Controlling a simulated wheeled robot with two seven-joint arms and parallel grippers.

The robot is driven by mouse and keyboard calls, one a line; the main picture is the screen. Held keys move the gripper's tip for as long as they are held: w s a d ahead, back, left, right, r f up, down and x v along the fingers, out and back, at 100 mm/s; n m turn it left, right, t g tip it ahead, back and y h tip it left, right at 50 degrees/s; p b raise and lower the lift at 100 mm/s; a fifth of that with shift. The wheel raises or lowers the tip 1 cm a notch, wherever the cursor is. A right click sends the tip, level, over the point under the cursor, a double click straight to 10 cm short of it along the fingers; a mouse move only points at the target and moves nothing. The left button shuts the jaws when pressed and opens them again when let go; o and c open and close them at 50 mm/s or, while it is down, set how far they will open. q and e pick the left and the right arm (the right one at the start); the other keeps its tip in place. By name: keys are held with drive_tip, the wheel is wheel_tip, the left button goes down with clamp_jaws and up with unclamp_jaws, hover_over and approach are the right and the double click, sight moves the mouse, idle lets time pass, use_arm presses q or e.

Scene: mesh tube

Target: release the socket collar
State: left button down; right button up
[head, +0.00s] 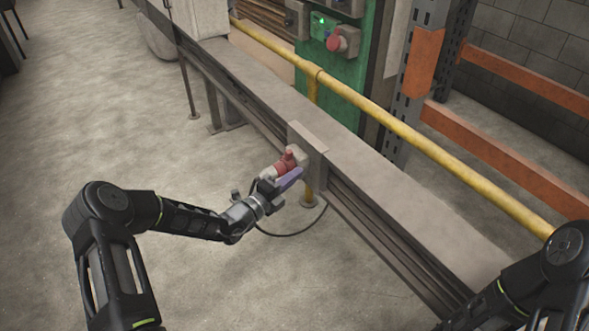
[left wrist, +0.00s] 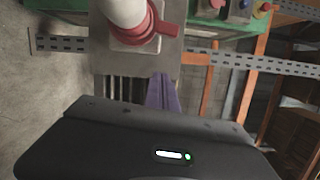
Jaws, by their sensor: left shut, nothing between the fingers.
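The red socket collar (head: 286,163) sits on a pale socket box (head: 298,154) fixed to the grey rail.
The long grey rail (head: 425,222) and a yellow pipe (head: 420,145) run diagonally behind the socket. A dark cable (head: 300,234) loops near the floor below it. A green cabinet (head: 340,68) stands behind. The floor (head: 270,290) in front is clear.

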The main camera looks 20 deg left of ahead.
use_arm(q)
drive_tip(key=v, duration=0.9)
drive_tip(key=shift+a+p, duration=0.4)
drive_tip(key=shift+w, duration=0.1)
